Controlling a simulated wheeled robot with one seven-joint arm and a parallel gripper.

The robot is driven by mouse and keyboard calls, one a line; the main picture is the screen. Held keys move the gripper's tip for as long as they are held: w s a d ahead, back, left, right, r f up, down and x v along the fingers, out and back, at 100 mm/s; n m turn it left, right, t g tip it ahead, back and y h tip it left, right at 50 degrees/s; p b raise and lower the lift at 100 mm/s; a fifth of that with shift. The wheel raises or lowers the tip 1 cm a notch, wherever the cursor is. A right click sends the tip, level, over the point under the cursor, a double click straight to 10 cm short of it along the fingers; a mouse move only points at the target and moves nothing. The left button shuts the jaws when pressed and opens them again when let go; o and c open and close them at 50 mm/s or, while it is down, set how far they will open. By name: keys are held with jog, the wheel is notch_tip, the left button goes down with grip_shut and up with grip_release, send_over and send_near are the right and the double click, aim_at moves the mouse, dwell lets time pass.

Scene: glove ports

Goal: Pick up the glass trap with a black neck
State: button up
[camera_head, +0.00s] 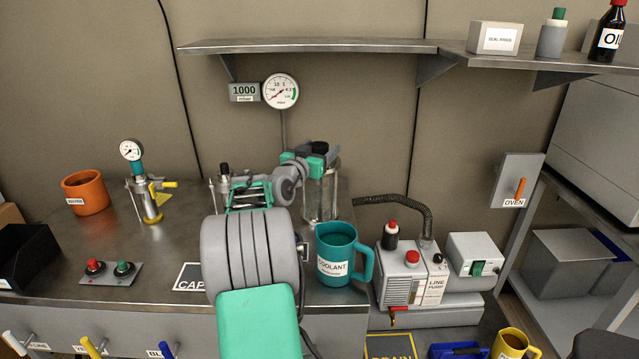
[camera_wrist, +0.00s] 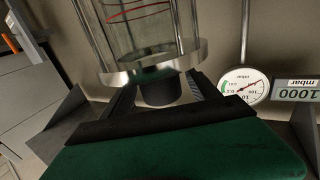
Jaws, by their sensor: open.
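The glass trap (camera_head: 322,200) stands upright on the bench, a clear cylinder with metal rods. In the wrist view, which is upside down, its glass body (camera_wrist: 150,28) with red lines inside, bright metal collar (camera_wrist: 152,66) and black neck (camera_wrist: 160,93) show. My gripper (camera_head: 318,157) is at the top of the trap. In the wrist view my gripper (camera_wrist: 162,86) is open, with one dark finger on each side of the black neck. I see no clear contact.
A teal coolant mug (camera_head: 335,262) stands in front of the trap, close to my arm. A dial gauge (camera_head: 281,91) and a 1000 mbar display (camera_head: 244,92) are on the wall behind. A shelf (camera_head: 330,46) runs above. A line pump (camera_head: 405,278) stands to the right.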

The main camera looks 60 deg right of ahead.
grip_shut()
dwell(0.7)
jog(key=shift+r, duration=0.1)
